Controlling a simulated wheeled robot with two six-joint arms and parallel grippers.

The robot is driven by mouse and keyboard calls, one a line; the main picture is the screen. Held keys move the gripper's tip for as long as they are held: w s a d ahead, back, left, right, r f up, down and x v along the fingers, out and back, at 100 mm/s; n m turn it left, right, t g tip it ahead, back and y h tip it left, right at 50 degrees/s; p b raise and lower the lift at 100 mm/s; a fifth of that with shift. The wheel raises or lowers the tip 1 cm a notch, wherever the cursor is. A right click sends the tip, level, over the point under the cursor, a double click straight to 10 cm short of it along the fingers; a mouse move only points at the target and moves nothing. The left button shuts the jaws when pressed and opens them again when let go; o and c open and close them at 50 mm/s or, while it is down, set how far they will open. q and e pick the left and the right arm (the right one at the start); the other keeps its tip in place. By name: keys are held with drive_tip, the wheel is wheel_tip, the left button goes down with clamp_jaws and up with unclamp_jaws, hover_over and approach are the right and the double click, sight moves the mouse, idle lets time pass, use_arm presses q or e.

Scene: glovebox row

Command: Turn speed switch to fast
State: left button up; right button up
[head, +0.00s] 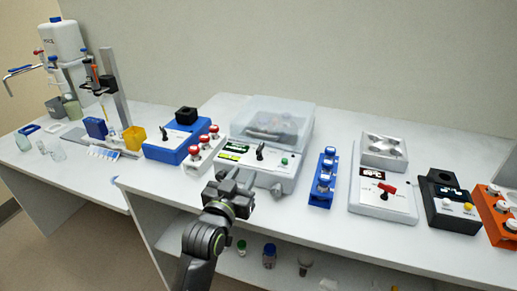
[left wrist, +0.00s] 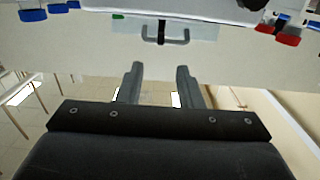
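My left gripper (head: 229,180) is in front of the clear-lidded machine, near the table's front edge. In the left wrist view its two fingers (left wrist: 158,84) stand apart with nothing between them. Black switch knobs show on the clear-lidded machine's panel (head: 261,151) and on the blue box with a black top block (head: 164,134). A red switch knob (head: 386,189) sits on the white plate device at right. The labels are too small to read, so I cannot tell which is the speed switch. My right gripper is not in view.
The clear-lidded machine (head: 270,118) has a grey front handle (left wrist: 180,38). Red-capped bottles (head: 204,141) stand left of it, a blue rack (head: 323,178) right of it. A black box (head: 449,200) and an orange rack (head: 497,215) are farther right. A shelf lies below the tabletop.

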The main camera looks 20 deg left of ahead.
sight(257, 151)
use_arm(q)
drive_tip(key=w+p, duration=0.1)
drive_tip(key=w, duration=1.1)
drive_tip(key=shift+w+d, duration=0.1)
drive_tip(key=shift+d, duration=0.1)
clamp_jaws()
